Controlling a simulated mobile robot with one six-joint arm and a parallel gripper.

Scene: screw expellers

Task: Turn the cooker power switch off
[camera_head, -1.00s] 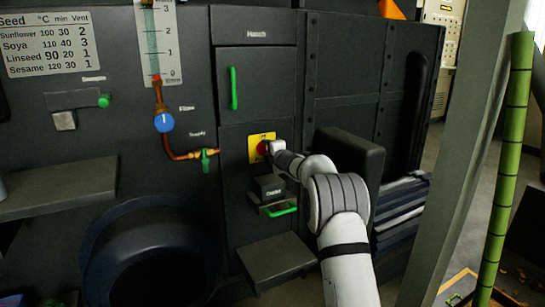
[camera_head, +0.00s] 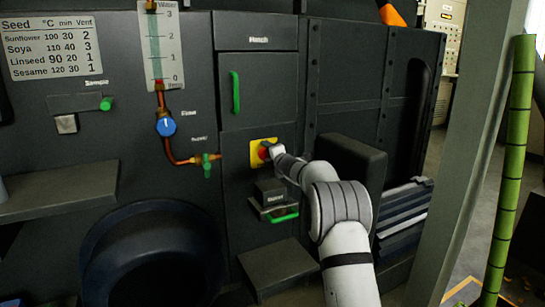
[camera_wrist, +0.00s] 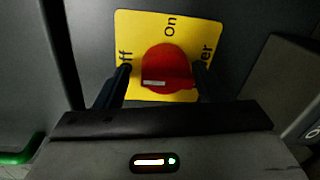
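The cooker power switch is a red rotary knob (camera_wrist: 167,66) on a yellow plate (camera_wrist: 184,23). It also shows in the head view as a red knob (camera_head: 263,151) on the dark machine front. The plate reads "On" at the top and "ff" at its left, with the rest of that word hidden by a finger. A pale mark sits low on the knob's left side. My gripper (camera_wrist: 161,75) is open, with one dark finger on each side of the knob. A gap shows at the left finger; whether the right finger touches is unclear.
A drawer with a green handle (camera_head: 284,217) is below the switch, and a hatch with a green handle (camera_head: 235,92) is above left. A dark box-like block (camera_head: 350,165) stands out right beside my arm. A grey post (camera_head: 455,150) rises at right.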

